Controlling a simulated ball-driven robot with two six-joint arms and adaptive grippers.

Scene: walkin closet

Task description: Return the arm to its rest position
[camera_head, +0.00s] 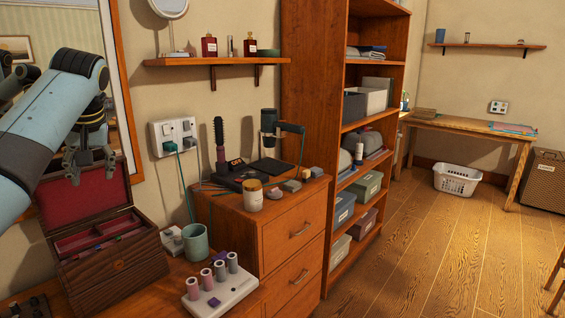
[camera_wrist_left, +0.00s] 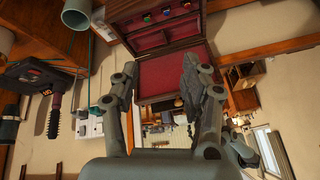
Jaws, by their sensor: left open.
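My left arm (camera_head: 45,115) comes in from the left in the head view, bent with its elbow high. My left gripper (camera_head: 88,162) hangs over the open wooden box (camera_head: 115,262), in front of its raised red-lined lid. In the left wrist view the two fingers of the left gripper (camera_wrist_left: 155,90) stand apart with nothing between them. The box (camera_wrist_left: 150,12) shows beyond the fingertips, with its red lining and small coloured items inside. My right gripper is not in view.
A white holder with several rollers (camera_head: 220,287) and a green cup (camera_head: 196,243) stand right of the box. A drawer unit (camera_head: 290,235) carries a hairbrush, a jar and a dark stand. A wall shelf (camera_head: 215,61) hangs above. The floor (camera_head: 430,240) at right is mostly clear.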

